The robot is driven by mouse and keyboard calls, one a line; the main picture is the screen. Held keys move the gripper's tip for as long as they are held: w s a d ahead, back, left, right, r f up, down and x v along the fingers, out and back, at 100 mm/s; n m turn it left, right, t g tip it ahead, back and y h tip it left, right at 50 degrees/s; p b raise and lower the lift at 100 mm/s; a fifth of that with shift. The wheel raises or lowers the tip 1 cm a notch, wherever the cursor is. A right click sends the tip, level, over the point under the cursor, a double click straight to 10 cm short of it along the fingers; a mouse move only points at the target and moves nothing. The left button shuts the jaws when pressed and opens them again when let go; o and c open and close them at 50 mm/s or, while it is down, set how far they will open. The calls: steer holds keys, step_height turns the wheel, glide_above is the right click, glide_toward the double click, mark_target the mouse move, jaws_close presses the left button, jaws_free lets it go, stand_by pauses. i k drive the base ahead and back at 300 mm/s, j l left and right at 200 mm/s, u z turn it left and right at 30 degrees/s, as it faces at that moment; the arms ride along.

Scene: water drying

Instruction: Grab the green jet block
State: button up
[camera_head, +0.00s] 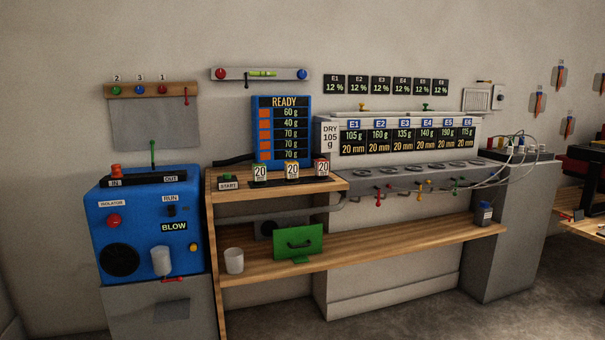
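A green block (310,241) with a dark curved handle on its front stands on the lower wooden shelf, left of the middle of the head view. It looks like the green jet block. A dark speaker-like part (265,229) sits behind it and is partly hidden by it. My gripper does not show in this view.
A white cup (234,261) stands left of the green block on the lower shelf (400,245). The upper wooden shelf (330,184) overhangs behind and above. A blue BLOW machine (150,215) stands at left. The lower shelf's right half is mostly clear, with a dark container (484,215) near its end.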

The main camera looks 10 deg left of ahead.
mark_target(259, 169)
steer(key=i+l, duration=0.15)
steer(key=i, duration=0.35)
steer(key=i+l, duration=0.1)
steer(key=i, duration=0.4)
